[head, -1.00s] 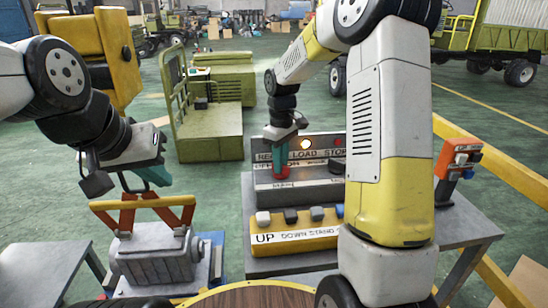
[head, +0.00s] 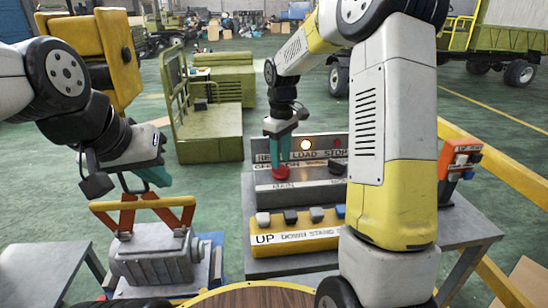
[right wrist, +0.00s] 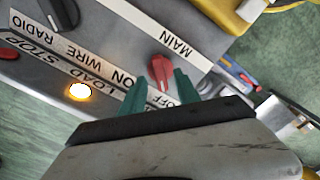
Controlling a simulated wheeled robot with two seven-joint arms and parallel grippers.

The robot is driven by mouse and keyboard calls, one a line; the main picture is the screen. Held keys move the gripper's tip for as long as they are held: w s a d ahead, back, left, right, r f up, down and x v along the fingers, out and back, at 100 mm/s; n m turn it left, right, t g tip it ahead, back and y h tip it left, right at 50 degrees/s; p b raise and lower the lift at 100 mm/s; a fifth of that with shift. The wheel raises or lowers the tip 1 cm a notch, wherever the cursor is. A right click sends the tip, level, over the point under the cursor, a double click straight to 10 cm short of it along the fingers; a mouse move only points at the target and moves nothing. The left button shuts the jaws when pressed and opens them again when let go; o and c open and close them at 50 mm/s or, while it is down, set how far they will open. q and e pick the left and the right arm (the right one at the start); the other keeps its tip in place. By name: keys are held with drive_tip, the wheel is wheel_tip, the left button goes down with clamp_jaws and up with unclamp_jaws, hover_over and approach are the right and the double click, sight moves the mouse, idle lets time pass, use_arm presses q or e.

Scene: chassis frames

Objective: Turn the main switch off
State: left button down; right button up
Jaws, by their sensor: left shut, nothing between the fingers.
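The main switch is a red knob (right wrist: 161,72) beside the MAIN label (right wrist: 176,44) in the right wrist view. A white mark shows at the knob's end toward the OFF lettering. My right gripper (right wrist: 159,76) has teal fingers apart, one on each side of the knob, with small gaps visible. In the head view the right gripper (head: 281,155) points straight down over the red knob (head: 281,172) on the grey control panel (head: 318,192). My left gripper (head: 157,178) is shut and empty, above the orange-and-yellow handle (head: 140,205).
A lit lamp (right wrist: 80,91) and a black knob (right wrist: 62,12) sit on the panel. A yellow UP/DOWN button box (head: 290,239) stands in front. An orange switch box (head: 460,155) is at the right. A grey motor-like casting (head: 155,256) lies under the handle.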

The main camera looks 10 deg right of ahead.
sight(281, 166)
wheel_tip(281, 166, up, 5)
drive_tip(key=shift+r, duration=0.15)
drive_tip(key=shift+s+r, duration=0.1)
drive_tip(key=s+d+r+m+t+y, duration=0.1)
drive_tip(key=s+r+m+t, duration=0.1)
drive_tip(key=s+r, duration=0.3)
drive_tip(key=s+d+r+m+t, duration=0.1)
drive_tip(key=s+r+m, duration=0.15)
drive_tip(key=s, duration=0.45)
drive_tip(key=s+m+t+y, duration=0.1)
drive_tip(key=s+m+t, duration=0.2)
drive_tip(key=s, duration=1)
drive_tip(key=shift+d+f+m, duration=0.2)
drive_tip(key=shift+f+m, duration=0.1)
drive_tip(key=shift+m, duration=0.25)
